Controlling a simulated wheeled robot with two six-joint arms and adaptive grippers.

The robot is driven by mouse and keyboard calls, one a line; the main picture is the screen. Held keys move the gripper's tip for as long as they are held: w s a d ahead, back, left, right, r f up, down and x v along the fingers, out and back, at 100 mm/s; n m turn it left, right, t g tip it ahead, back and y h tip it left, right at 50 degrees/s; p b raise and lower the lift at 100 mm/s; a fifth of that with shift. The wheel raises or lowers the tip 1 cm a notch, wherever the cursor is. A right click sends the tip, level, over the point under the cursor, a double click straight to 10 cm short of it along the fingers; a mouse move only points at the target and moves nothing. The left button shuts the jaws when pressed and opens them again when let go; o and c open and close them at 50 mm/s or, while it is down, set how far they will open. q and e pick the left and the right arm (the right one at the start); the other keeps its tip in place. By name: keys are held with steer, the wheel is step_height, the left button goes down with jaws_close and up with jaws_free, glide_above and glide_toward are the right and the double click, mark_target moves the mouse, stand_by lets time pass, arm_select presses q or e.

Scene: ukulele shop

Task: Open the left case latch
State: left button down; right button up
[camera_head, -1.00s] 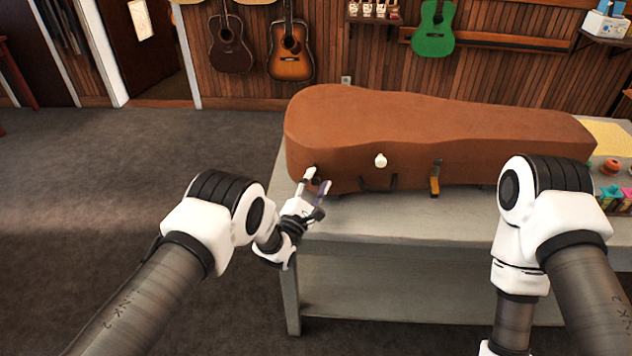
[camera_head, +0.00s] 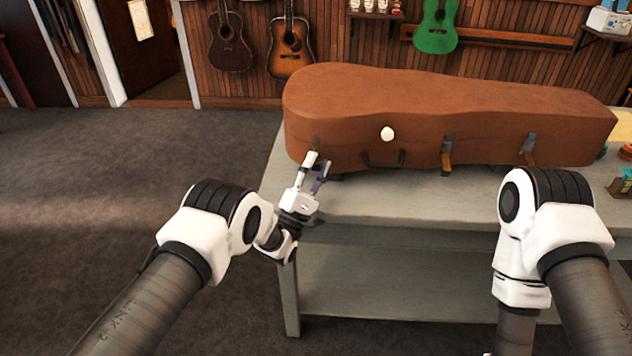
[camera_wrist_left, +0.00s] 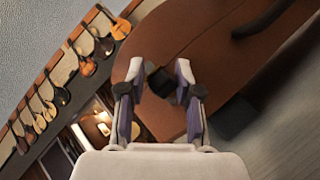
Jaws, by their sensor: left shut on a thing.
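The brown instrument case (camera_head: 440,105) lies closed on the grey table, its front side towards me. The left case latch (camera_head: 315,142) is a small dark piece on the case's front at the left end. My left gripper (camera_head: 317,164) is at that latch, its fingers closed on it. In the left wrist view, a dark block (camera_wrist_left: 160,80) sits between the fingertips against the brown case. Whether the latch has swung is too small to tell. A middle latch (camera_head: 447,153) and a right latch (camera_head: 529,148) show further along. My right gripper is out of the picture; only its arm shows.
A dark handle (camera_head: 384,158) and a round white piece (camera_head: 387,134) are on the case's front. The grey table (camera_head: 400,200) has bare surface before the case. Small goods (camera_head: 622,185) stand at its right end. Guitars (camera_head: 290,45) hang on the wall behind.

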arm_select(q)
steer(key=shift+f+h, duration=0.3)
steer(key=shift+f, duration=0.05)
steer(key=shift+r, duration=0.2)
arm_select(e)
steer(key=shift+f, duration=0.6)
arm_select(q)
steer(key=c, duration=1.1)
jaws_free()
steer(key=shift+o, duration=0.2)
steer(key=shift+w, duration=0.1)
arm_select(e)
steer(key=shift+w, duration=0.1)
arm_select(q)
steer(key=v, duration=0.7)
steer(key=shift+f, duration=0.25)
